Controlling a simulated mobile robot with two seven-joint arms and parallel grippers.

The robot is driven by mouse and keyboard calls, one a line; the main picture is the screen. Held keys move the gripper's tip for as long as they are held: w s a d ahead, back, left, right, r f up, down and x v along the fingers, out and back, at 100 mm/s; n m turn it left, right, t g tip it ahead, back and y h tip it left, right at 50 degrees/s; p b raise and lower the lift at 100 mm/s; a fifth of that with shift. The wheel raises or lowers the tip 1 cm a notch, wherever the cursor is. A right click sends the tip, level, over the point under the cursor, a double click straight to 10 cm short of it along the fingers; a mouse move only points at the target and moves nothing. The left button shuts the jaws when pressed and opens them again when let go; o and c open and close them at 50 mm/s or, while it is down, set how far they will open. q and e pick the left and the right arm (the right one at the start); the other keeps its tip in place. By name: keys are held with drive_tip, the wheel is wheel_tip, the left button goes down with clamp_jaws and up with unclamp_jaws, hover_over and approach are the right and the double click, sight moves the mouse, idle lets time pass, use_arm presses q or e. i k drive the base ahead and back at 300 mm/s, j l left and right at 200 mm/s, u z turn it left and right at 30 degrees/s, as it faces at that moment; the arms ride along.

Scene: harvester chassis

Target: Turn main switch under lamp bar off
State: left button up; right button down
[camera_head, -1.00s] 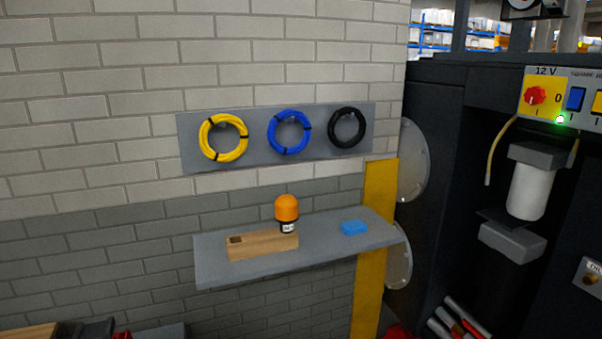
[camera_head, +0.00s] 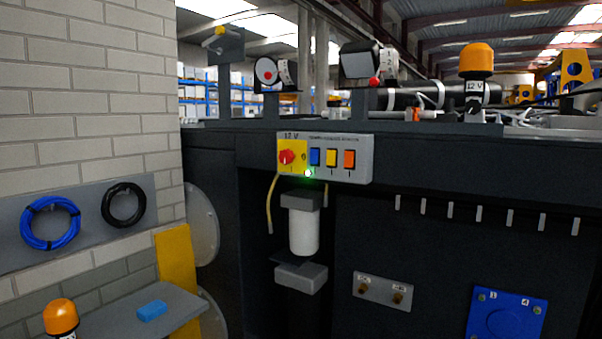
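A red rotary knob (camera_head: 286,157) sits on a yellow plate at the left end of a grey switch panel (camera_head: 364,160) marked 12 V. A 0 is printed right of the knob; which mark the knob points to is too small to tell. A green light (camera_head: 307,173) glows at the panel's lower edge. Blue, yellow and orange rocker switches (camera_head: 331,157) stand right of the knob. Above, on top of the dark chassis, are a round lamp (camera_head: 266,71) and a boxy lamp (camera_head: 361,60). Neither of my grippers is in view.
A white filter canister (camera_head: 304,231) hangs below the panel, with a yellow hose (camera_head: 271,205) beside it. An orange beacon (camera_head: 477,61) stands on the chassis. A grey shelf (camera_head: 185,307) by the brick wall juts out at the lower left. The panel's front is unobstructed.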

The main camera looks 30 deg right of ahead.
sight(286, 156)
drive_tip(key=z, duration=1.15)
